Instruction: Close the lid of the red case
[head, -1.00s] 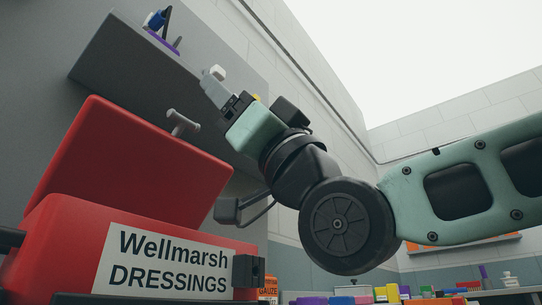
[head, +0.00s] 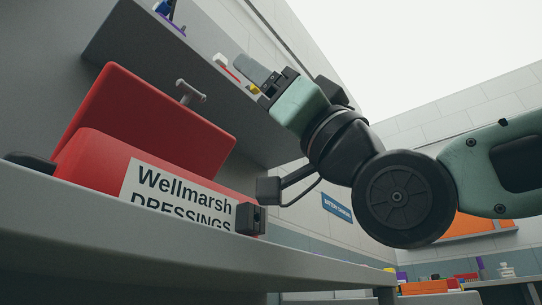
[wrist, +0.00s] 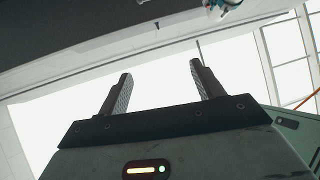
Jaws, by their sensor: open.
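The red case (head: 95,165) stands at the left of the head view, with a white "Wellmarsh DRESSINGS" label on its front. Its red lid (head: 125,110) is raised and leans back, with a grey T-shaped handle (head: 189,92) on it. The case's lower part is hidden behind the grey surface edge in front. My gripper (head: 250,70) is up and to the right of the handle in the picture, apart from the lid. In the wrist view its two fingers (wrist: 160,72) are spread with nothing between them. The case does not show in the wrist view.
A grey ledge (head: 110,222) crosses the front below the case. A grey shelf (head: 140,35) with small items hangs above and behind the lid. A black latch-like block (head: 250,218) sits at the case's front right. Open room lies to the right.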

